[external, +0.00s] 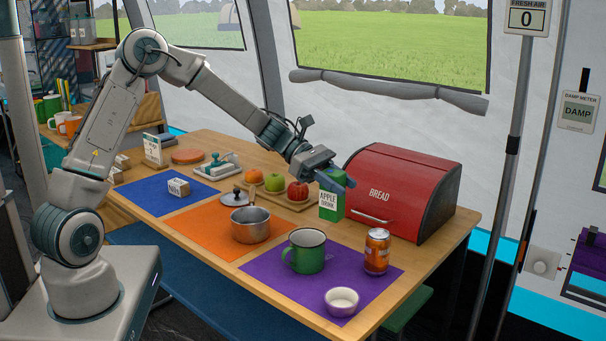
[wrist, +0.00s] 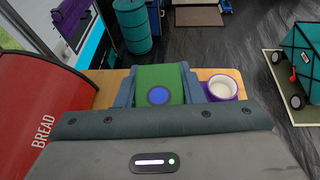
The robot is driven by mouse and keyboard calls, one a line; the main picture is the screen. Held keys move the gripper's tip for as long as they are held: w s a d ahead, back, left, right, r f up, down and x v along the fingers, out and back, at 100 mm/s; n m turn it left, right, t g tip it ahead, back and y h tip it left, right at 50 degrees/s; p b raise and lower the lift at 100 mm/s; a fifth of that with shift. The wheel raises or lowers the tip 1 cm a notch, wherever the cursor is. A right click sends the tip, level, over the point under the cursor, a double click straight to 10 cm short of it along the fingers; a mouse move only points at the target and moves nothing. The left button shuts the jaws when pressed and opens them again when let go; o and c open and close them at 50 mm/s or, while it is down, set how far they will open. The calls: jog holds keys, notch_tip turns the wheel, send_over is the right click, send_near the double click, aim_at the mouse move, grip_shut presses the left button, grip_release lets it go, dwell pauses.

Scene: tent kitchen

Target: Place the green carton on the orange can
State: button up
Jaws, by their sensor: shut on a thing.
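The green carton (external: 328,206), labelled "APPLE DRINK", is upright in front of the red bread bin's left side. My gripper (external: 335,181) is shut on it from above. In the wrist view the carton's green top with a blue cap (wrist: 158,96) sits between the two fingers. I cannot tell whether its base touches the table. The orange can (external: 377,252) stands upright on the purple mat (external: 262,270), nearer the camera and to the right of the carton. The can does not show in the wrist view.
The red bread bin (external: 400,190) stands close to the right of the carton. A green mug (external: 307,252) and a white bowl (external: 341,301) are near the can. A fruit board (external: 290,205) lies left of the carton. A pot (external: 250,226) stands on the orange mat.

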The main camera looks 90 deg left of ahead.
jog(key=w+d+r+m+p, duration=0.1)
jog(key=w+d+r+p, duration=0.2)
jog(key=d+r+p, duration=0.35)
jog(key=w+d+r+p, duration=0.3)
jog(key=d+r+p, duration=0.1)
jog(key=d, duration=0.6)
jog(key=shift+g+h, duration=0.4)
jog(key=w+a+f+p, duration=0.1)
jog(key=a+f, duration=0.2)
jog(key=w+a+f+p, duration=0.1)
jog(key=a+f+p, duration=0.1)
jog(key=a+f, duration=0.2)
jog(key=w+a+f+p, duration=0.1)
jog(key=w+a+f, duration=0.1)
jog(key=a+f, duration=0.1)
jog(key=shift+a+f, duration=0.4)
jog(key=shift+f, duration=0.35)
jog(key=shift+f, duration=0.1)
jog(key=shift+f, duration=0.15)
jog(key=o, duration=1.1)
jog(key=shift+r, duration=0.2)
